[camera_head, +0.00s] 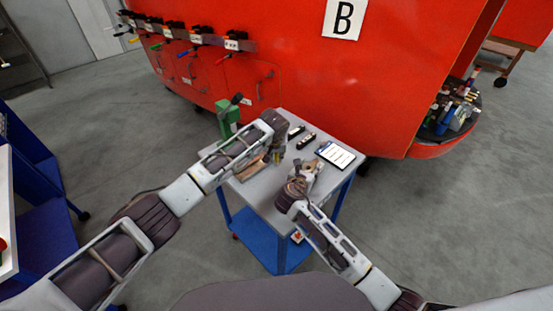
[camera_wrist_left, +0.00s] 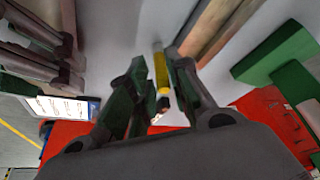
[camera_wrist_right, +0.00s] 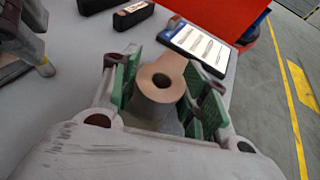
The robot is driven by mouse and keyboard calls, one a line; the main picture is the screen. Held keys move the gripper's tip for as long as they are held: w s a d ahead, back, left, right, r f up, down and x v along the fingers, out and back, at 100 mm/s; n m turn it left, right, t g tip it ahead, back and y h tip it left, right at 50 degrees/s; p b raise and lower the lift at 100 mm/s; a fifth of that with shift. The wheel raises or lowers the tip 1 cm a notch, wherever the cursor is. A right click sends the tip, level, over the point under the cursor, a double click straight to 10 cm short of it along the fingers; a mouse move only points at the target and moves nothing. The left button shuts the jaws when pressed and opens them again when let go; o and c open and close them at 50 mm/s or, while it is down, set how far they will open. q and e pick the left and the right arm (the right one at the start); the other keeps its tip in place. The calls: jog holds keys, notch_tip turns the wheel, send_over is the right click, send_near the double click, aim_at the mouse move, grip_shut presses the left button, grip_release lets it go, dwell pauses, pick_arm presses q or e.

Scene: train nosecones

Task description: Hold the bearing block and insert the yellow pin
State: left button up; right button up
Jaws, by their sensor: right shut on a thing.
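The bearing block (camera_wrist_right: 158,88), a tan and grey piece with a round hole, sits between the green-padded fingers of my right gripper (camera_wrist_right: 165,85), which is shut on it. It also shows at the right gripper (camera_head: 300,184) in the head view, over the right part of the table. The yellow pin (camera_wrist_left: 161,72) lies between the fingers of my left gripper (camera_wrist_left: 160,95), which is shut on it, with its pale tip sticking out past the fingers. In the head view the pin (camera_head: 277,158) points down, left of the block and apart from it.
The small grey table (camera_head: 256,196) has blue legs. A tablet (camera_head: 335,154) and two black items (camera_head: 305,141) lie toward its back. The red train body (camera_head: 300,60) is close behind.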

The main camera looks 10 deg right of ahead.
aim_at(276, 155)
pick_arm(q)
jog(key=shift+x, duration=2)
jog(key=shift+r, duration=0.1)
jog(key=shift+w, duration=0.1)
grip_shut()
